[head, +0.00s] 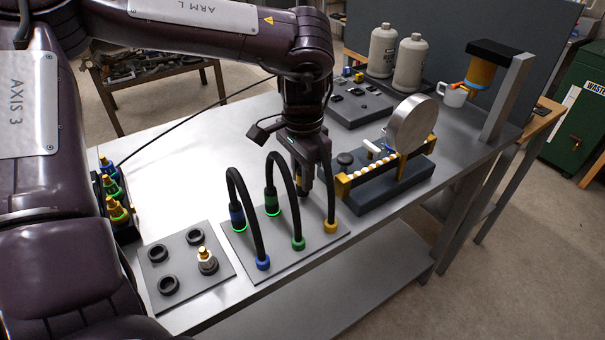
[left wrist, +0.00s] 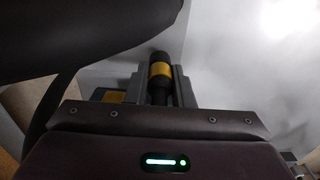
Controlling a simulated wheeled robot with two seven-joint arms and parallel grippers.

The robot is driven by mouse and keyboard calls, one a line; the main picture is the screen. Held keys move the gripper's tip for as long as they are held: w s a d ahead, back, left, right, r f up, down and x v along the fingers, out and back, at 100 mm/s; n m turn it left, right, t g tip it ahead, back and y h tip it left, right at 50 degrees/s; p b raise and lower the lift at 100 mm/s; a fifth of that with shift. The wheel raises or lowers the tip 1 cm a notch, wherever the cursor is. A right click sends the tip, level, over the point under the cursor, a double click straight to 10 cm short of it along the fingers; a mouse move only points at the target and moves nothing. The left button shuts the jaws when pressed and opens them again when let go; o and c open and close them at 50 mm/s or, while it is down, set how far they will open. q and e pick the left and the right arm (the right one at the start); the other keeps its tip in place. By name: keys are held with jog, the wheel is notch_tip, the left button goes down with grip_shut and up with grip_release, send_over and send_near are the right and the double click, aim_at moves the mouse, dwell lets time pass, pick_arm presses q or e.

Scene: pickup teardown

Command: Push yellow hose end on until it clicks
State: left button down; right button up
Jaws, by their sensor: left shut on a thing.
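The yellow hose rises from its yellow base fitting (head: 330,226) on the grey plate (head: 262,268) and bends up behind my left gripper (head: 306,182). That gripper points down over the plate's far right part. In the left wrist view, the yellow-banded hose end (left wrist: 160,72) is between the fingers, which are shut on it. The fingers hide the hose end's tip and any port below it in the head view, so I cannot tell whether it is seated. The blue hose end (head: 237,217) and the green hose end (head: 271,201) stand upright with lit green rings at their feet.
A grey plate with black rings (head: 195,237) and a brass fitting (head: 207,262) lies at front left. Several brass-topped connectors (head: 117,210) stand at the left edge. A grey stand with a round disc (head: 411,124) is close right of my gripper. The table's back left is clear.

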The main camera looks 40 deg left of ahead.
pick_arm(q)
jog(key=shift+r, duration=0.4)
jog(key=shift+r+p, duration=0.45)
jog(key=shift+r, duration=0.1)
jog(key=shift+r+p, duration=0.7)
jog(key=shift+r, duration=0.7)
jog(key=shift+a, duration=0.1)
